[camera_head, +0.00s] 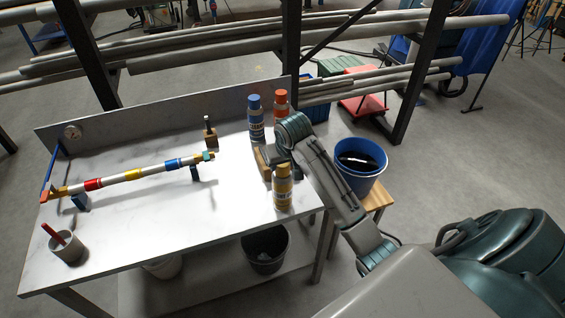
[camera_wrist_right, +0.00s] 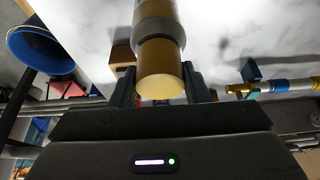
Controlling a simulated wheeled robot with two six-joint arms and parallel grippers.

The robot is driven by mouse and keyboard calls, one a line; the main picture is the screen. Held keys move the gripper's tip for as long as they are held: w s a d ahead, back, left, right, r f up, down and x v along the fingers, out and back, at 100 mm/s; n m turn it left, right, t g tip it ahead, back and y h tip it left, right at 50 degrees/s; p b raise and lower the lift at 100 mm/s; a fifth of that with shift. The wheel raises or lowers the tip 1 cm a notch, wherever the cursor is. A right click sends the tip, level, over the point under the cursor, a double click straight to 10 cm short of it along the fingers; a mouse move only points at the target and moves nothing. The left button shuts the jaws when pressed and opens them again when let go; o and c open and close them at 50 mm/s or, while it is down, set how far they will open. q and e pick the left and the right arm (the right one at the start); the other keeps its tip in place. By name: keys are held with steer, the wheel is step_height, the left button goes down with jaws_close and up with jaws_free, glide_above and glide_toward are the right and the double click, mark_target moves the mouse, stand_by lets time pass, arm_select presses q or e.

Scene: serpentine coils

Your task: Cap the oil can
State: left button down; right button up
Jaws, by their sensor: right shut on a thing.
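A yellow oil can (camera_head: 283,198) with a pale label stands upright at the right front of the table, with its yellow cap (camera_head: 283,170) at its top. In the right wrist view the can's body (camera_wrist_right: 155,10) runs to the top edge. My right gripper (camera_wrist_right: 160,82) has its dark fingers on both sides of the yellow cap (camera_wrist_right: 160,60) and is shut on it. A grey band shows between cap and body; I cannot tell whether the cap is fully seated. In the head view my arm hides most of this gripper. My left gripper is not in view.
A blue-capped can (camera_head: 255,120) and an orange-capped can (camera_head: 281,101) stand behind. A wooden block (camera_head: 262,162) is close to the yellow can. A banded rod (camera_head: 133,174) lies on supports, a cup (camera_head: 66,248) front left. A blue bucket (camera_head: 361,172) stands right. The table middle (camera_head: 180,220) is clear.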

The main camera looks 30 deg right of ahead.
steer(key=o, duration=1.5)
steer(key=shift+r, duration=3.75)
steer(key=shift+c, duration=0.4)
jaws_close()
steer(key=shift+f, duration=0.25)
